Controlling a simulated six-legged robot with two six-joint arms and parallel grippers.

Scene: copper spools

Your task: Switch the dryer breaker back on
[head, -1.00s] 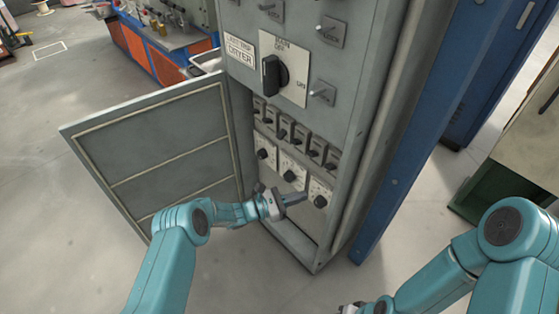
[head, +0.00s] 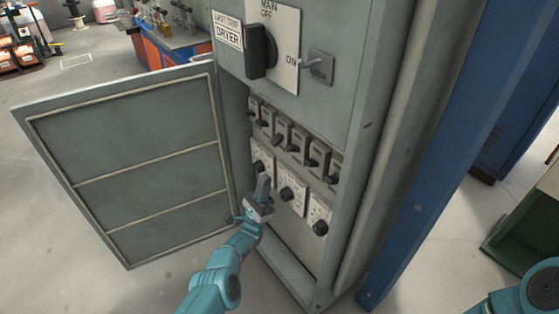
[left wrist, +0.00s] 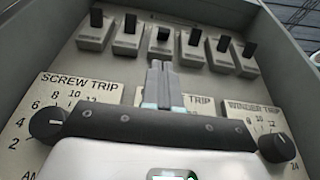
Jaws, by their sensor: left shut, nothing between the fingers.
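A row of several small breakers (head: 297,143) with black levers runs inside the open cabinet (head: 330,232). The row also spans the top of the left wrist view (left wrist: 193,46). I cannot read breaker names or tell surely which lever is off. A plate (head: 228,31) above reads LAST TRIP DRYER. My left gripper (head: 264,186) is shut and empty, below the breakers and in front of the trip dials. Its fingertips (left wrist: 158,68) point up toward the row's middle, apparently apart from it, and the gripper hides the middle dial's plate. My right gripper is out of view.
Trip dials sit below the breakers; the left wrist view shows SCREW TRIP (left wrist: 45,124) and WINDER TRIP (left wrist: 272,147). A large main switch (head: 261,50) is above. The cabinet door (head: 135,165) hangs open at left. A blue post (head: 435,150) stands at right.

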